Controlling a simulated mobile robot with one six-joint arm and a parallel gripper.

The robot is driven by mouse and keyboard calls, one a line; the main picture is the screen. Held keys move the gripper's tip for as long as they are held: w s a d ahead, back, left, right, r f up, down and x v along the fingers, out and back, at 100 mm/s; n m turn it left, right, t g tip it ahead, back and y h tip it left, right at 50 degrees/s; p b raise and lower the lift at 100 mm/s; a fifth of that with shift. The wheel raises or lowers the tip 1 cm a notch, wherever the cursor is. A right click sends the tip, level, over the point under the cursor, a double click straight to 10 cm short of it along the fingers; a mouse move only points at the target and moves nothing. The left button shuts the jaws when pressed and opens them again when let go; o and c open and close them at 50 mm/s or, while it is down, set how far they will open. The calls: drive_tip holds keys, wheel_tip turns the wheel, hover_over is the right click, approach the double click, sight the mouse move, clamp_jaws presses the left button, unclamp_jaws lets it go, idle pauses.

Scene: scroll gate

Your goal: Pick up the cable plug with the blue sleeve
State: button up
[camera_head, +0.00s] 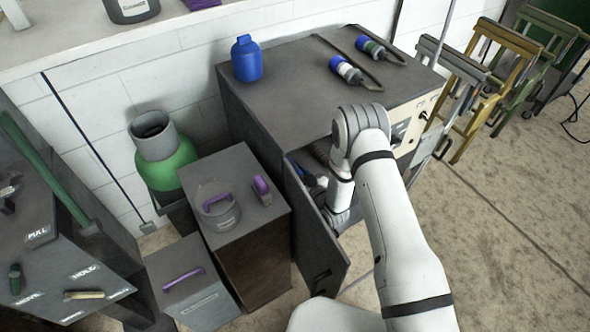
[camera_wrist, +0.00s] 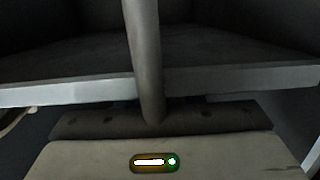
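Two cable plugs lie on the grey cabinet top in the head view. The nearer plug (camera_head: 346,69) has white and blue bands. The farther plug (camera_head: 370,47) shows blue, white and a greenish band. Each has a dark cable. My arm reaches down in front of the cabinet (camera_head: 290,75), its end at the open door, away from both plugs. My gripper's fingers cannot be made out there. The wrist view shows a dark upright rod (camera_wrist: 146,60) before a shelf edge (camera_wrist: 230,78); I cannot tell what the rod is. No plug is recognisable there.
The cabinet door (camera_head: 318,240) stands open beside my arm. A small blue patch (camera_head: 297,169) shows inside. A blue bottle (camera_head: 247,60) stands on top. Boxes with purple handles (camera_head: 215,203) and a green cylinder (camera_head: 165,168) crowd the left.

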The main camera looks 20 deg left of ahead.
sight(298, 172)
clamp_jaws()
idle(0.3)
wheel_tip(298, 172, up, 10)
drive_tip(key=shift+r, duration=0.1)
idle(0.5)
